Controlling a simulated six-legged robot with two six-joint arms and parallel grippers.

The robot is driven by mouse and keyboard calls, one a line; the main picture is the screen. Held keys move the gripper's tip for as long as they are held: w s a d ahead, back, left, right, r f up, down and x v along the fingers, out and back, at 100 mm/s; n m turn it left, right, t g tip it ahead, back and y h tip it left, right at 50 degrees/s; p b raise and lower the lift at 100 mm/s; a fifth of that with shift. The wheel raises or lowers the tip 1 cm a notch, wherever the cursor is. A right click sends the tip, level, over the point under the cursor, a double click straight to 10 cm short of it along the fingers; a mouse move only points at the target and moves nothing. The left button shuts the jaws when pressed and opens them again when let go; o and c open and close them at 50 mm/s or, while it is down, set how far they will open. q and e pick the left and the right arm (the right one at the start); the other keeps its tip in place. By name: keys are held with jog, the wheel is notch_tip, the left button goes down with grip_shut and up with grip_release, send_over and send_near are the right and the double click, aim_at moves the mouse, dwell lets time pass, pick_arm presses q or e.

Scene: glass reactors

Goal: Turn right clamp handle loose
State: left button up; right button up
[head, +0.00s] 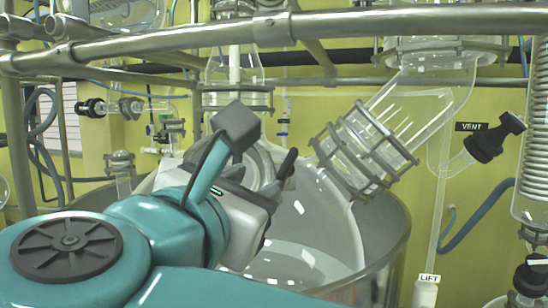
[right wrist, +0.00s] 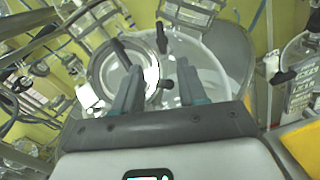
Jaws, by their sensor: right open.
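My right gripper (right wrist: 157,78) is open in the right wrist view, with its two grey fingers apart and nothing held between them. A round manway with a metal clamp ring lies beyond the fingers. A black clamp handle (right wrist: 161,38) stands up at the ring's right side, ahead of the gap between the fingers and apart from them. A second black handle (right wrist: 120,52) crosses the ring at the left. A small dark knob (right wrist: 167,85) shows between the fingers. In the head view, my right gripper is over the glass reactor (head: 315,215), and my arm hides much of the manway.
Steel frame pipes (head: 300,27) cross above the reactor. A clamped glass nozzle (head: 365,150) rises to the right of the gripper. A black vent valve handle (head: 495,137) and a coiled glass column (head: 532,150) stand farther right.

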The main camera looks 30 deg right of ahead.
aim_at(288, 162)
jog(key=p+x, duration=0.5)
jog(key=x, duration=1)
jog(key=shift+s+d+r+p, duration=0.1)
jog(key=shift+s+r+p, duration=0.1)
jog(key=shift+p, duration=0.2)
jog(key=shift+w+d+f, duration=0.2)
jog(key=shift+w, duration=0.1)
jog(key=shift+s, duration=0.2)
grip_shut()
